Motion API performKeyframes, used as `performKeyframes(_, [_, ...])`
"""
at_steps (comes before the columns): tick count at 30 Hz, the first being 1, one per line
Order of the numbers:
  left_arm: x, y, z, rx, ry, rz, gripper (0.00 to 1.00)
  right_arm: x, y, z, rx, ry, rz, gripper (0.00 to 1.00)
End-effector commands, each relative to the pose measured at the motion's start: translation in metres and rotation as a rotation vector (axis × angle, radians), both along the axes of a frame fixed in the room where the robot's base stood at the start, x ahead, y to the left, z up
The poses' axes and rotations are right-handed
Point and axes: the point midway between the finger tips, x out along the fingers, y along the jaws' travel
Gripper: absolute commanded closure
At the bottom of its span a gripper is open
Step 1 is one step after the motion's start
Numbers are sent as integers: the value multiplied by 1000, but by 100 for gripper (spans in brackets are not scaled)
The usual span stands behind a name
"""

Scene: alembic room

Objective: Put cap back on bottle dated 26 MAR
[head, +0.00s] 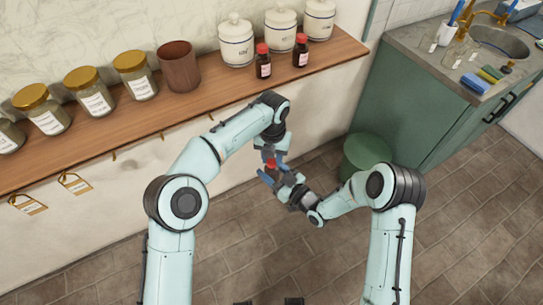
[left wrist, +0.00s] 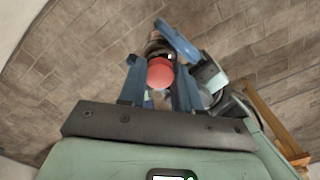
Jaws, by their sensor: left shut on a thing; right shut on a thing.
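A red cap (head: 270,162) is between the fingers of my left gripper (head: 271,160), which is shut on it; the left wrist view shows the cap (left wrist: 160,73) between the two blue fingers. A small dark bottle (left wrist: 157,44) is just beyond the cap. My right gripper (head: 270,177) is shut on the bottle, with one blue finger showing beside it in the left wrist view. Cap and bottle look very close or touching; I cannot tell whether the cap is seated. The bottle's label and date are hidden.
Two other dark bottles with red caps (head: 263,62) (head: 301,51) stand on the wooden shelf (head: 215,98), among white canisters (head: 236,42), a brown cup (head: 179,67) and gold-lidded jars (head: 135,75). A green bin (head: 366,155) stands on the floor beside a green cabinet (head: 410,125).

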Motion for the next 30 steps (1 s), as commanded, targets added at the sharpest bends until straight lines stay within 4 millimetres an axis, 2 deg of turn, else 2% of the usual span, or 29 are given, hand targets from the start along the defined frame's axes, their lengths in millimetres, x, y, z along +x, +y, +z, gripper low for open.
performKeyframes(3, [-1,-1,0,-1,1,-178,94,0,0,0,-1,1,-1,100])
performKeyframes(6, [-1,-1,0,0,1,-262,94,0,0,0,-1,1,-1,100])
performKeyframes(16, [-1,-1,0,0,0,-288,94,0,0,0,-1,1,-1,100])
performKeyframes(17, [-1,-1,0,0,0,-288,60,0,0,0,-1,1,-1,100])
performKeyframes(18, [-1,-1,0,0,0,-287,47,0,0,0,-1,1,-1,100])
performKeyframes(19, [-1,-1,0,0,0,-287,41,0,0,0,-1,1,-1,100])
performKeyframes(27, [0,-1,1,0,0,-286,41,0,0,0,0,0,0,100])
performKeyframes(30, [0,-2,8,-1,-3,-286,41,0,0,0,0,0,0,100])
